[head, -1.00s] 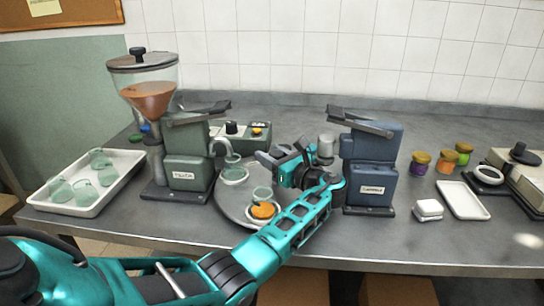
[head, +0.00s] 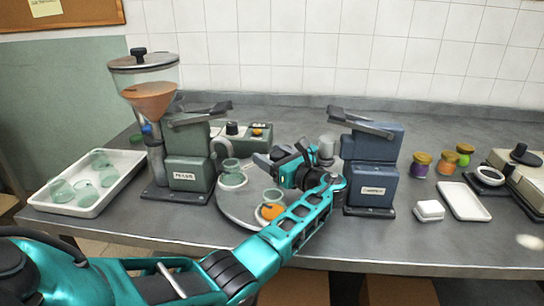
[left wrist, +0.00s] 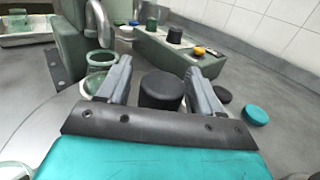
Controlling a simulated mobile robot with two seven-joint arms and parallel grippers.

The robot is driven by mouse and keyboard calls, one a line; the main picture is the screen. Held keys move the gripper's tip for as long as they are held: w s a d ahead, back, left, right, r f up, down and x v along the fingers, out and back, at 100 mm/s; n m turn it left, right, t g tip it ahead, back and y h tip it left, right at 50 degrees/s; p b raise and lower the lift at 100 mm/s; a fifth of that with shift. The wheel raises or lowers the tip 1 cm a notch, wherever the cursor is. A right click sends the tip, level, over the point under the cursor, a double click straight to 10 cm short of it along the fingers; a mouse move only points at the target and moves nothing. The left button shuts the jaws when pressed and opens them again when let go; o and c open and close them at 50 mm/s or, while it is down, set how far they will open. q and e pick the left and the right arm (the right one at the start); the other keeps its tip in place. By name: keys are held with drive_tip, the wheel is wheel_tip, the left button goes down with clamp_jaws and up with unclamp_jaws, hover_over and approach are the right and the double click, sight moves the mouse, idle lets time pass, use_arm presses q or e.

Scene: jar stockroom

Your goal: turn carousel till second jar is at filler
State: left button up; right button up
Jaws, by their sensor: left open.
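The grey round carousel (head: 228,205) lies on the bench between the two machines. One glass jar (head: 232,175) stands at its back left, beside the spout of the green filler (head: 188,165). Another jar (head: 272,196) stands near the front, with something orange (head: 271,212) at it. My left gripper (head: 268,164) is over the carousel, and my forearm hides its right side. In the left wrist view my open fingers (left wrist: 160,78) stand on either side of a black knob (left wrist: 161,92), with gaps visible. A jar (left wrist: 100,63) shows beyond the left finger. My right gripper is not in view.
A white tray of green glass jars (head: 95,208) is at left. A blue machine (head: 370,170) stands close right of my wrist. A control box (head: 247,132) is behind the carousel. Colored jars (head: 443,164), a white tray (head: 464,201) and a scale are at right.

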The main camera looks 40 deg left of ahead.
use_arm(q)
drive_tip(key=v, duration=1.3)
drive_tip(key=shift+a, duration=0.1)
